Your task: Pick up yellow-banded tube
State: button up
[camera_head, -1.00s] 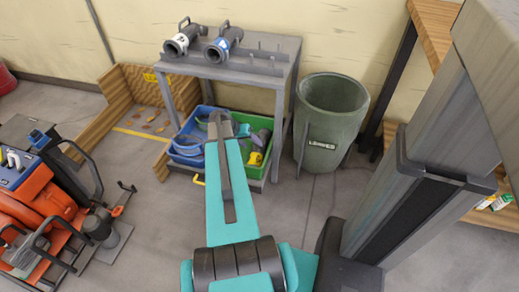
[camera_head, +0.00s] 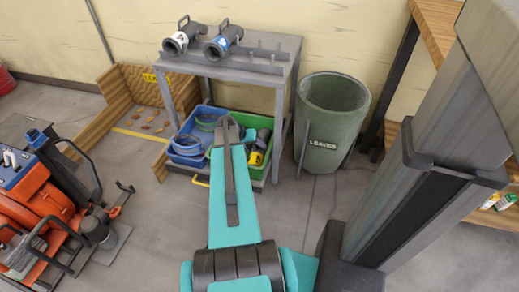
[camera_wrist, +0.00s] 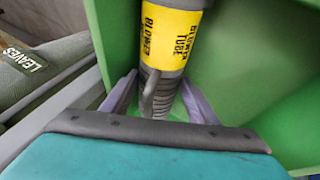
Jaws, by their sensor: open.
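The yellow-banded tube (camera_wrist: 168,35) is in the wrist view, a dark ribbed tube with a yellow band lettered "BLOWER TUBE". It lies in the green bin (camera_wrist: 235,70). My gripper (camera_wrist: 157,98) is open, with one grey finger on each side of the tube's ribbed part below the band. Whether the fingers touch it I cannot tell. In the head view, the yellow band (camera_head: 256,158) shows in the green bin (camera_head: 262,122) under the grey table. My arm reaches over the bins there and hides part of them; the fingers are not clear in that view.
A blue bin (camera_head: 187,158) with blue-grey items sits left of the green bin. Two dark tubes, one white-banded (camera_head: 181,40) and one blue-banded (camera_head: 222,43), rest on the grey table (camera_head: 255,68) above. A green leaves bin (camera_head: 325,125) stands to the right. An orange machine (camera_head: 35,185) stands left.

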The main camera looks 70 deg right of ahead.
dwell(0.3)
jog(key=c, duration=0.9)
jog(key=shift+o, duration=0.2)
jog(key=shift+r, duration=0.15)
notch_tip(320, 180, up, 18)
jog(key=p, duration=0.5)
